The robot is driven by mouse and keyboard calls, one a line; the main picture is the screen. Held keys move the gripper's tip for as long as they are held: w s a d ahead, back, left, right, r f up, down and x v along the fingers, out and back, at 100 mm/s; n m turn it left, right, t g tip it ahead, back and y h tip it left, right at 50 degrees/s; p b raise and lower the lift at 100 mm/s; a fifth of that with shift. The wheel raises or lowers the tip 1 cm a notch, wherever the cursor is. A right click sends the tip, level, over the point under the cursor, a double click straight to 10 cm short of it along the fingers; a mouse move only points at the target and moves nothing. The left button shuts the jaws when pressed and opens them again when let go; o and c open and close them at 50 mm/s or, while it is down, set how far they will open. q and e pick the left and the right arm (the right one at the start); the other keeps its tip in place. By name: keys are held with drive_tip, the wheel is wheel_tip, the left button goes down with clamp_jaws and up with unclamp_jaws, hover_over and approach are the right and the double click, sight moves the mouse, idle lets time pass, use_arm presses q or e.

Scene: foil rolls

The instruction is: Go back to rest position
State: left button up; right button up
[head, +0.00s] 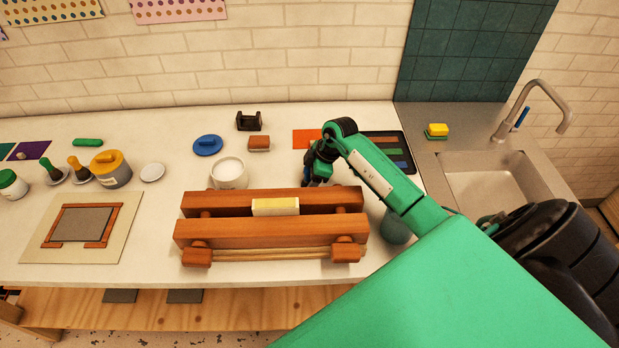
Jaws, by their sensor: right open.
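My right arm comes in from the lower right, its green links crossing the right part of the head view. My right gripper (317,175) is open over the counter, just behind the right end of a wooden press-like frame (260,230). Its fingers are small and dark, and partly hidden by my wrist. I cannot tell whether it touches the frame. A pale yellow block (275,206) sits on the middle of the frame, apart from the gripper. My left gripper is not in view.
Behind the frame are a white jar (229,173), a blue lid (208,145), a reddish-brown block (259,143) and a black holder (249,120). A dark tray (402,138) lies behind my arm. A framed board (82,226) lies left. The sink (500,185) is right.

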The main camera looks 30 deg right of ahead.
drive_tip(key=o, duration=0.5)
drive_tip(key=shift+c, duration=0.2)
drive_tip(key=shift+r, duration=0.15)
drive_tip(key=shift+r+p, duration=4.4)
drive_tip(key=shift+p, duration=0.1)
